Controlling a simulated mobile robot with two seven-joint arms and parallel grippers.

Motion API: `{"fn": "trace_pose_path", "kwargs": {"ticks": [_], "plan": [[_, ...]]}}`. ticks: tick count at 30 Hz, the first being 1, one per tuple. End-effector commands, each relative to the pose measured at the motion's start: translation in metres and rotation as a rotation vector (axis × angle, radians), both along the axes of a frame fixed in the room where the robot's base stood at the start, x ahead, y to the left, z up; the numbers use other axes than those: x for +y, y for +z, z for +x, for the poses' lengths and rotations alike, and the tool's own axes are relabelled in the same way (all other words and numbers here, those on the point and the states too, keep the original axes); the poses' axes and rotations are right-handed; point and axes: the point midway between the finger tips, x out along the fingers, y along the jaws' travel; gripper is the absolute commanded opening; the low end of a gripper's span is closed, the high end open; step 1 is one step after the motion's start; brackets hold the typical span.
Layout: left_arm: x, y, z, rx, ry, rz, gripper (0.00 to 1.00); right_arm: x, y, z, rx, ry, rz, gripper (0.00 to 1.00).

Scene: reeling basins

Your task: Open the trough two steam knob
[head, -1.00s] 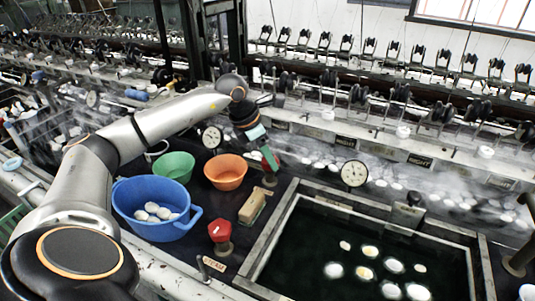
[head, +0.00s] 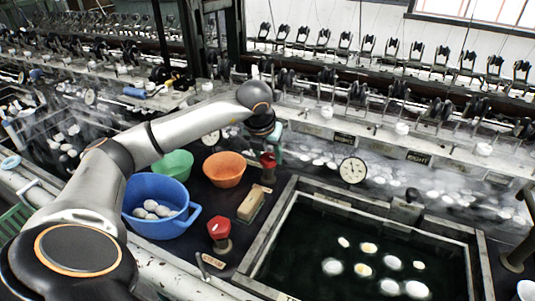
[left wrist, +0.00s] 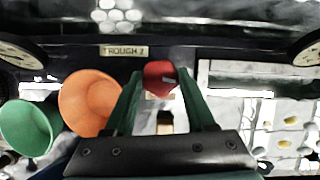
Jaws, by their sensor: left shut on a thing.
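A red knob (head: 268,160) stands on a short stem behind the dark basin, right of the orange bowl. In the left wrist view the red knob (left wrist: 160,74) sits between the green fingertips. My left gripper (head: 274,146) is shut on this knob; the wrist partly hides the contact in the head view. A small plate (left wrist: 124,50) beyond it reads "TROUGH" with a number I cannot read surely. A second red knob (head: 219,228) stands nearer, beside a "STEAM" label (head: 213,261). My right gripper is not in view.
A blue basin (head: 160,224) with white cocoons, a green bowl (head: 174,164), an orange bowl (head: 224,170) and a wooden-backed brush (head: 251,203) stand near the knobs. The dark water basin (head: 300,250) with floating cocoons lies right. A dial (head: 352,171) stands behind it.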

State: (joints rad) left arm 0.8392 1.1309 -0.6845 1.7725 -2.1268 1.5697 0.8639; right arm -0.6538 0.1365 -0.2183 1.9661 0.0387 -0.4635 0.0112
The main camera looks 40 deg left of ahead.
Motion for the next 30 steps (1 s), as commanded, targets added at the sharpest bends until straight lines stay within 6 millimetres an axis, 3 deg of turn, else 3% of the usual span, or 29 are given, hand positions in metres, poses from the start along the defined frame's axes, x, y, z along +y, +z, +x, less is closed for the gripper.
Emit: {"fn": "trace_pose_path", "kwargs": {"ticks": [9, 23, 24, 30], "plan": [[-0.0005, 0.0011, 0.0009, -0.003, 0.099, -0.001, 0.00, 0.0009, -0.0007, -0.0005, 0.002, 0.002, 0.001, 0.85], [-0.0004, 0.0011, 0.0009, -0.002, 0.110, -0.002, 0.00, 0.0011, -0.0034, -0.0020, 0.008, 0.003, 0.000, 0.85], [-0.0004, 0.0011, 0.0009, -0.003, 0.110, -0.001, 0.58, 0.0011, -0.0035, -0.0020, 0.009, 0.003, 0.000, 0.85], [-0.0003, 0.0006, 0.0007, -0.002, 0.110, -0.002, 0.80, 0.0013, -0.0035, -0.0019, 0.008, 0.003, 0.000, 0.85]]}}
